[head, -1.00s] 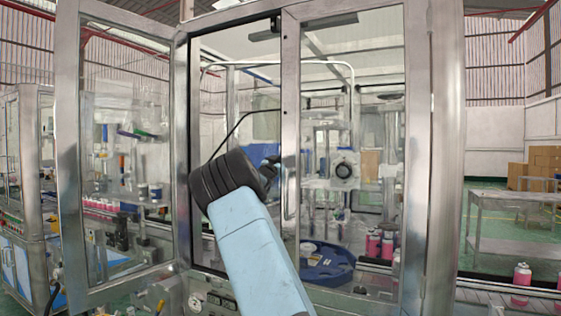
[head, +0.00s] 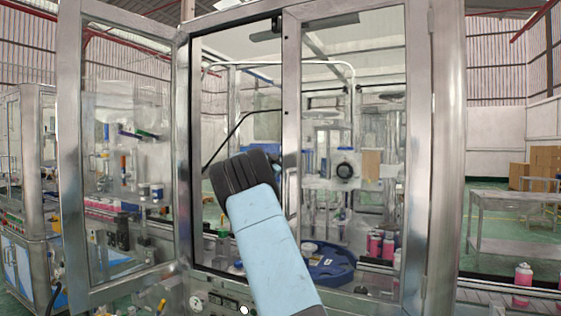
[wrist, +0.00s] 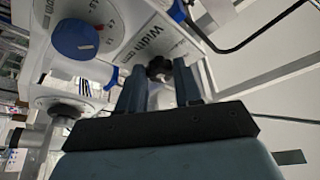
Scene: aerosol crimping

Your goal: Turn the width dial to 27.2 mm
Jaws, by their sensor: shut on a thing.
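In the wrist view, a black lobed knob (wrist: 158,68) sits beside a white plate with "Width" lettering (wrist: 152,42). My gripper (wrist: 160,78) has one finger on each side of this knob and is shut on it. A large blue knob (wrist: 77,38) is on a white scale disc (wrist: 113,25) to the left, apart from my fingers. The scale reading cannot be made out. In the head view, my own arm hides the gripper and the held knob.
A metal door frame (head: 291,130) stands close to the right of my arm, and an open glazed door (head: 70,150) is on the left. Inside the cabinet are a blue round table (head: 328,265) and pink cans (head: 375,245). A black cable (wrist: 240,45) runs near the knob.

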